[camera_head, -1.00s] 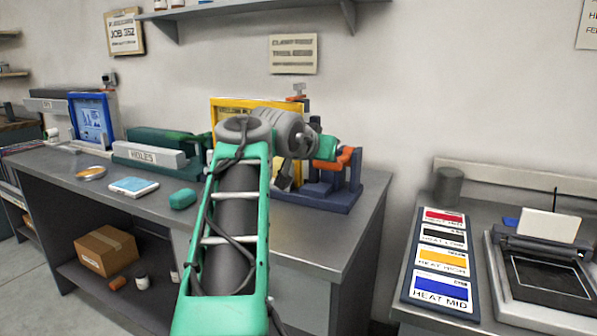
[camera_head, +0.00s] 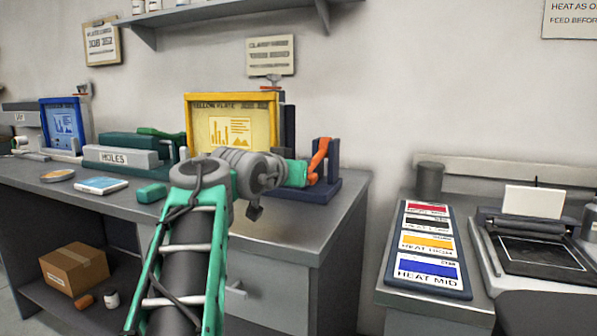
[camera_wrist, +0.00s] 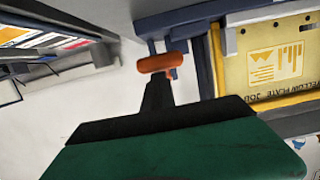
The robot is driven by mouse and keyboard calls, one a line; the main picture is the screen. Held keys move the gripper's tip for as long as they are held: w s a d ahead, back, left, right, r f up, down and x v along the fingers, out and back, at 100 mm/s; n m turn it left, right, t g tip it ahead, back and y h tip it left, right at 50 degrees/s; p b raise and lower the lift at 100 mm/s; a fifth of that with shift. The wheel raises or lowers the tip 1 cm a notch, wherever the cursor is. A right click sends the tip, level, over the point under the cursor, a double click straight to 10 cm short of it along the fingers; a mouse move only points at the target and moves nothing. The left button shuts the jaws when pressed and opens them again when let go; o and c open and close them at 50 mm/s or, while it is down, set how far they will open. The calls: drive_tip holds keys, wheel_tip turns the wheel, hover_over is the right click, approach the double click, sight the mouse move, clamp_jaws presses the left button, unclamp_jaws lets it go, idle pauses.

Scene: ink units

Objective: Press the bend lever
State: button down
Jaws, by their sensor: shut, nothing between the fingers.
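The orange bend lever (camera_head: 319,158) is at the right end of the dark blue bender (camera_head: 337,165). In the head view it slopes steeply down toward the front. My gripper reaches it from the left; its green wrist overlaps the lever's lower end, and the fingers are hidden there. In the wrist view, the dark fingers of my gripper (camera_wrist: 158,88) are shut and empty. Their tips meet the lever's orange handle (camera_wrist: 157,63) in the picture; I cannot tell if they touch. A yellow-framed plate (camera_head: 232,98) stands upright in the bender, also seen in the wrist view (camera_wrist: 274,62).
A green unit marked HOLES (camera_head: 118,157) and a blue-framed plate (camera_head: 62,125) are left on the bench. A board of coloured heat labels (camera_head: 430,250) and a black device (camera_head: 540,245) are on the right counter. A gap separates bench and counter.

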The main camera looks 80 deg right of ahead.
drive_tip(key=shift+w+d+f, duration=0.15)
drive_tip(key=shift+f, duration=0.9)
wheel_tip(320, 180, up, 6)
drive_tip(key=a+p, duration=0.2)
drive_tip(key=p, duration=0.2)
drive_tip(key=f+v, duration=0.2)
drive_tip(key=v, duration=0.7)
drive_tip(key=shift+a, duration=0.2)
drive_tip(key=shift+r, duration=0.2)
